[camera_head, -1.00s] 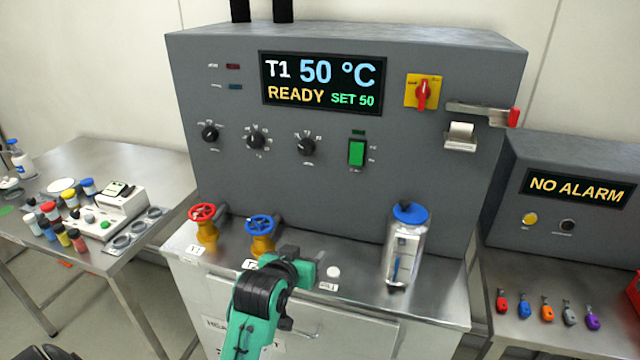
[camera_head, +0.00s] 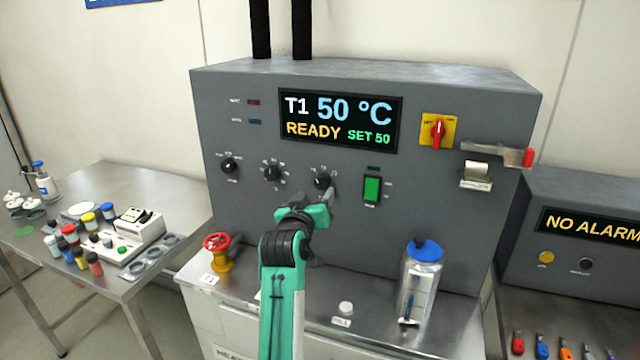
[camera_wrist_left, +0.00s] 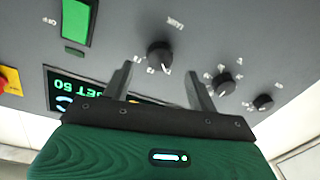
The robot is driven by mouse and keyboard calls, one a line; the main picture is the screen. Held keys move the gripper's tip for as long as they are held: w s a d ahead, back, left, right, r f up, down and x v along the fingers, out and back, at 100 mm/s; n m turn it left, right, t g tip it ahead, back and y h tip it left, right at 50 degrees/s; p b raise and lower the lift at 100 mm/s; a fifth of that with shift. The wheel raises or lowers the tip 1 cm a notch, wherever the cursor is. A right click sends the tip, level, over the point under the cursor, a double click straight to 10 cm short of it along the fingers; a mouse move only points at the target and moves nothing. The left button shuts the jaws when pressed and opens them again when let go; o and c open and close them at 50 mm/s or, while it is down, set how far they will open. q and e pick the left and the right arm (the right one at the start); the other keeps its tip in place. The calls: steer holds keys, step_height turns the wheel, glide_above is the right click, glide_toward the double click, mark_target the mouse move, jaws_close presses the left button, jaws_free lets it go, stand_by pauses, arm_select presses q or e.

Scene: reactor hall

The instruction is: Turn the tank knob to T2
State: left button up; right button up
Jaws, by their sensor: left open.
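The tank knob (camera_head: 322,180), a small black round dial with a pale pointer mark, is on the grey panel below the display. In the left wrist view the knob (camera_wrist_left: 160,56) sits ahead of my fingers, near the middle of their gap; its small labels are hard to read. My left gripper (camera_head: 324,197) is just in front of and below the knob in the head view. Its fingers (camera_wrist_left: 160,74) are open, apart, with nothing between them. The display (camera_head: 340,120) reads T1, 50 °C, READY, SET 50. My right gripper is not in view.
Two other black knobs (camera_head: 272,172) are to the left, and a green switch (camera_head: 372,189) is close on the right. Below are a red valve wheel (camera_head: 217,242) and a blue-lidded jar (camera_head: 420,280). A red-and-yellow rotary switch (camera_head: 438,132) is higher up.

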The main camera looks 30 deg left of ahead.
mark_target(320, 185)
arm_select(q)
steer(key=shift+p+x, duration=0.5)
steer(key=shift+x, duration=2.1)
steer(key=shift+c, duration=0.4)
steer(key=c, duration=0.9)
steer(key=shift+m, duration=0.3)
steer(key=m+p, duration=0.2)
steer(key=m, duration=0.2)
steer(key=shift+a+m, duration=0.1)
steer(key=shift+m, duration=0.2)
steer(key=shift+m+t+p, duration=0.3)
steer(key=shift+m+p, duration=0.55)
steer(key=shift+m, duration=1.55)
steer(key=shift+f, duration=0.1)
